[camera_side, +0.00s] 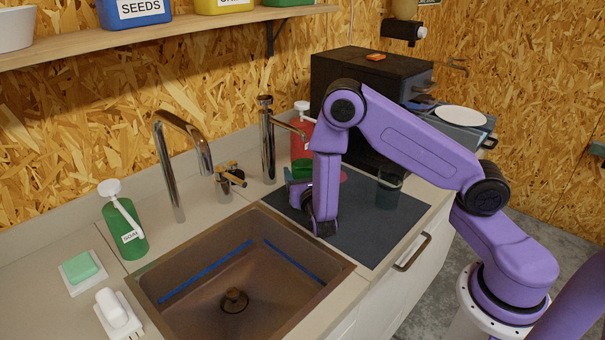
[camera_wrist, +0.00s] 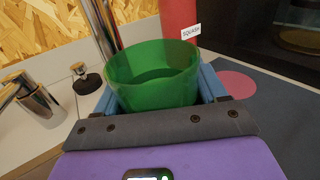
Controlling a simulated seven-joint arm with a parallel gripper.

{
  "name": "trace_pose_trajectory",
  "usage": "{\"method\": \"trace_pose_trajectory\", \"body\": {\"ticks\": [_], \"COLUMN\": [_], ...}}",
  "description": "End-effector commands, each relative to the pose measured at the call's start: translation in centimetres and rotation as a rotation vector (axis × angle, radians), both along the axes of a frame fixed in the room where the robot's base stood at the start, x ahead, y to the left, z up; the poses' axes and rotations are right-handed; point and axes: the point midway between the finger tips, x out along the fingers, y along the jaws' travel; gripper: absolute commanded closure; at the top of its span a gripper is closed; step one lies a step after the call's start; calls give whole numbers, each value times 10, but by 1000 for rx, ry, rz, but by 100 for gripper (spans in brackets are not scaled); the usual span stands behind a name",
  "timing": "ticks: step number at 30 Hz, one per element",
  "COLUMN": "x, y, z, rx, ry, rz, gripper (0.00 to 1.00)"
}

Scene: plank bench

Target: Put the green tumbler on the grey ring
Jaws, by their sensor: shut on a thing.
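The green tumbler (camera_wrist: 153,85) is held between the blue fingers of my gripper (camera_wrist: 158,97) in the wrist view, its open rim facing up. In the side view, the tumbler (camera_side: 302,168) shows only in part behind my wrist, and my gripper (camera_side: 297,187) is over the dark mat right of the sink. I cannot tell whether the tumbler's base touches the mat. I cannot make out a grey ring in either view; my arm covers part of the mat.
The dark mat (camera_side: 376,225) bears a pink disc (camera_wrist: 237,84) and a dark glass (camera_side: 389,190). A red squash bottle (camera_side: 302,130) and a tall tap (camera_side: 267,140) stand behind. The brown sink (camera_side: 200,262) lies left of the mat, with a green soap bottle (camera_side: 122,225) beyond.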

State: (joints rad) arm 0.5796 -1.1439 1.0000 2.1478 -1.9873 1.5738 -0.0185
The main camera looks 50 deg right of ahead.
Motion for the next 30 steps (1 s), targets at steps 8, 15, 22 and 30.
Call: {"method": "trace_pose_trajectory", "body": {"ticks": [8, 15, 22, 30], "x": [0, 0, 0, -24], "y": [0, 0, 0, 18], "z": [-1, -2, -1, 0], "rx": [-1, -1, 0, -2], "ry": [-1, -1, -1, 3], "rz": [0, -1, -1, 6], "gripper": [61, 3, 3, 3]}}
